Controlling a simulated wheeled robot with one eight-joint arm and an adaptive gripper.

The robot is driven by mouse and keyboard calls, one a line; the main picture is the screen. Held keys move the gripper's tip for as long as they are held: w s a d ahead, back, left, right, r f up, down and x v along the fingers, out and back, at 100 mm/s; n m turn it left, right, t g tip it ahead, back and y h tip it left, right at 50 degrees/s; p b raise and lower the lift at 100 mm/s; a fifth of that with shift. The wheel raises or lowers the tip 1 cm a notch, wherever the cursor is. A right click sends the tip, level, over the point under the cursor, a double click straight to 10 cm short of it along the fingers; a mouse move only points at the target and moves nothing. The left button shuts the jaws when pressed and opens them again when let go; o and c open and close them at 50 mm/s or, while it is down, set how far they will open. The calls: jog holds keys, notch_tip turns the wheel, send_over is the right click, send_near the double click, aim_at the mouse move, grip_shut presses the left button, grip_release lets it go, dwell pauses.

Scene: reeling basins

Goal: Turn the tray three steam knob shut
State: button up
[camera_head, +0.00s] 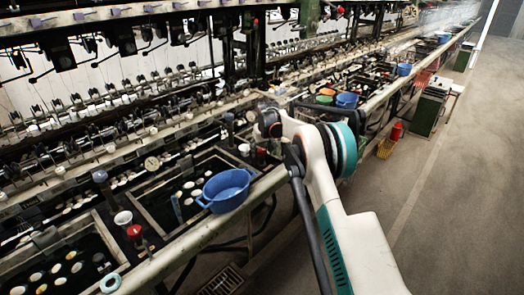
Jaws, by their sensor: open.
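Long rows of reeling basins run from the lower left toward the upper right. A red-topped knob (135,232) stands on the near edge between two basins at the left. Another small dark and red fitting (262,154) stands just below the dark end of my arm. I cannot tell which of these is the tray three steam knob, or how far any knob is turned. My white and teal arm reaches in from the lower right over the basin edge. I cannot make out my gripper's fingers; the end of my arm hides that area.
A blue basin (226,189) sits on the near rail, left of my arm. A white cup (123,219) stands near the red-topped knob. Blue and green bowls lie farther along. The right floor is clear.

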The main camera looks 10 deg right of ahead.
jog(key=shift+c, duration=0.6)
jog(key=c, duration=0.9)
jog(key=m+h, duration=0.1)
jog(key=m, duration=0.3)
jog(key=shift+a+m+h, duration=0.2)
jog(key=shift+m+h, duration=0.1)
jog(key=shift+h, duration=0.1)
jog(key=shift+w+m+g+h+p, duration=0.1)
jog(key=shift+m+g+h+p, duration=0.4)
jog(key=shift+m, duration=1.3)
